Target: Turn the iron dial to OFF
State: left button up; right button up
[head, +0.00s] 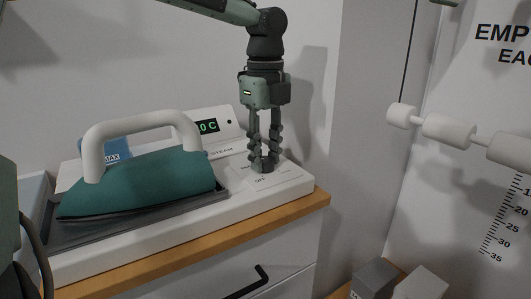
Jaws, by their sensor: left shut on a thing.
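The iron dial (264,166) is a small dark knob on the right part of the white iron station (290,186). A marking that reads OFF lies on the panel just in front of it. My left gripper (264,158) points straight down from above with its fingers shut on the dial. The fingers hide part of the dial, and I cannot tell which setting it points to. The teal iron (150,185) with a white handle rests on the station's left side. A small display (208,126) behind it shows green characters ending in "0 C". My right gripper is not in view.
The station stands on a wooden-topped cabinet (180,262) with a dark drawer handle. A wall is close behind. A white rail with rounded pieces (449,130) and a hanging sheet with a scale (500,215) are at the right. Grey boxes (376,277) sit low at the right.

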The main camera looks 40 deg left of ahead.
aim_at(265, 159)
pick_arm(q)
jog(key=n, duration=0.4)
jog(key=shift+n, duration=0.3)
jog(key=n, duration=0.3)
jog(key=shift+n, duration=0.4)
jog(key=n, duration=0.3)
jog(key=shift+n, duration=2)
jog(key=o, duration=1.2)
jog(key=shift+c, duration=0.2)
notch_tip(265, 159, up, 12)
jog(key=shift+s+f, duration=0.1)
